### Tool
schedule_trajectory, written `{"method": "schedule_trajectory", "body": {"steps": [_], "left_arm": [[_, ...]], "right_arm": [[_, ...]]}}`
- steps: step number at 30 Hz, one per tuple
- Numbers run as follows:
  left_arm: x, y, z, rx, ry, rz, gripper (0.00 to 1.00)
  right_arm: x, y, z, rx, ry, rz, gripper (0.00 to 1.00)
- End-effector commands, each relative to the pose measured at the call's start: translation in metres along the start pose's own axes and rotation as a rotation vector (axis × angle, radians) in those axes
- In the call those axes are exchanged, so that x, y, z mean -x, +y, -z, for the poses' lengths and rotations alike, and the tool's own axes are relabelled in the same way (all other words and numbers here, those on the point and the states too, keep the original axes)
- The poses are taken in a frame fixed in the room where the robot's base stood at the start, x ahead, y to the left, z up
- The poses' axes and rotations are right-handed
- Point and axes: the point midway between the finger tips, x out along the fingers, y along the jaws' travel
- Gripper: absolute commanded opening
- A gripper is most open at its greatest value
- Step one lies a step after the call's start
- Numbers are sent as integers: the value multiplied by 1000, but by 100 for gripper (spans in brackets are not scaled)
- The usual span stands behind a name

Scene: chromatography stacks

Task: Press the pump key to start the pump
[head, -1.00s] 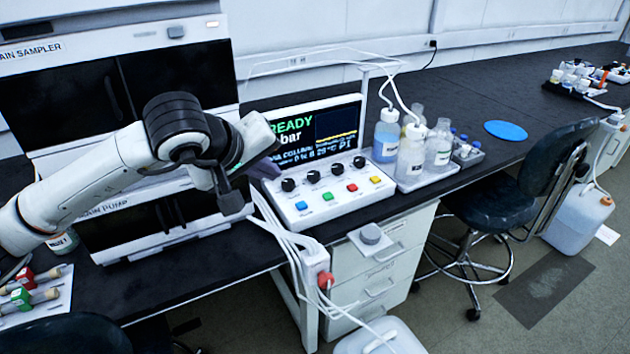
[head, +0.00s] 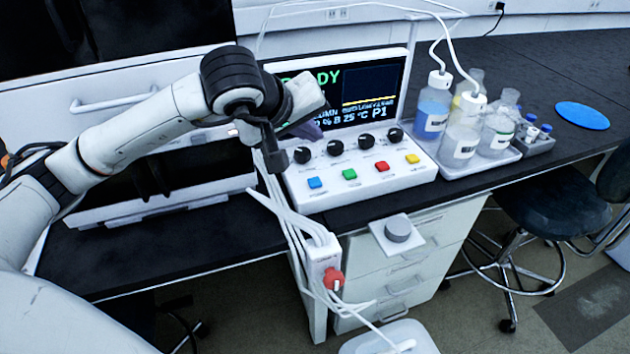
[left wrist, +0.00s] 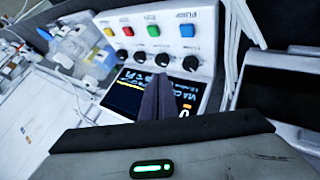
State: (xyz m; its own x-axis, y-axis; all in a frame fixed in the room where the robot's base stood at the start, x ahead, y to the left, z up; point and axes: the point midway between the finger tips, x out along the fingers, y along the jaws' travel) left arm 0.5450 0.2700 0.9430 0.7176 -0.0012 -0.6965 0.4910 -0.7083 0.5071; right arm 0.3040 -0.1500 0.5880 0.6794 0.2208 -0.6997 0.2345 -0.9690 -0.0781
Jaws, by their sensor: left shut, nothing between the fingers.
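The white control panel (head: 372,184) stands on the black bench with blue (head: 315,183), green (head: 349,174), red (head: 382,167) and yellow (head: 412,159) keys in a row below dark knobs. In the left wrist view the label beside the blue key (left wrist: 187,30) seems to read PUMP. My left gripper (head: 312,130) is shut and empty. It hangs in front of the display's (head: 372,92) lower left, above and behind the blue key and apart from it. In the left wrist view its fingers (left wrist: 157,98) cover part of the display. My right gripper is out of view.
A tray (head: 487,163) of bottles with tubing stands right of the panel. White cables (head: 290,225) hang over the bench edge left of the panel. A grey round knob (head: 397,228) on a plate juts out below. A blue disc (head: 582,115) lies far right.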

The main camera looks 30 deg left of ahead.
Motion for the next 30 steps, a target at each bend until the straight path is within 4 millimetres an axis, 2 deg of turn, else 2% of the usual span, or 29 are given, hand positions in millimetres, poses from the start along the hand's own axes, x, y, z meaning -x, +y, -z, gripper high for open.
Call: {"method": "schedule_trajectory", "body": {"steps": [18,23,30], "left_arm": [[-56,-40,-41,0,0,-1,0],[-60,-43,-43,0,0,0,0],[-58,-43,-43,0,0,0,0]], "right_arm": [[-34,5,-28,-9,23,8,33],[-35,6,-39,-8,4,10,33],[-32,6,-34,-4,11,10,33]]}}
